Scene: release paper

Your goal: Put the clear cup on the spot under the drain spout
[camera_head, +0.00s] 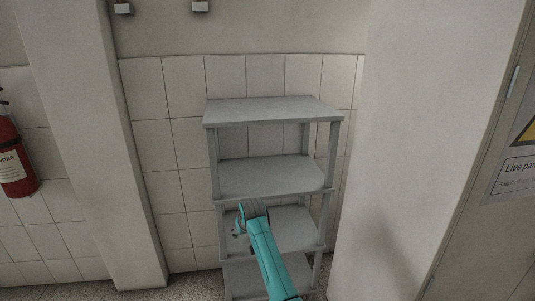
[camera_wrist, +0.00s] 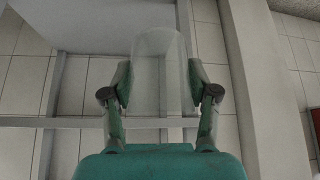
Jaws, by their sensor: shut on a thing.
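My gripper (camera_wrist: 160,85) is shut on the clear cup (camera_wrist: 160,68), which shows in the wrist view as a faint see-through shape between the two fingers. In the head view my teal arm reaches up from the bottom, and its end is at the left front of the grey shelf unit, around the lower boards. No drain spout or marked spot can be made out in either view.
The grey shelf unit (camera_head: 268,110) stands against a tiled wall, with bare boards. A pillar (camera_head: 100,150) is on its left and a wide pale wall (camera_head: 415,130) on its right. A red fire extinguisher (camera_head: 14,160) hangs at the far left.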

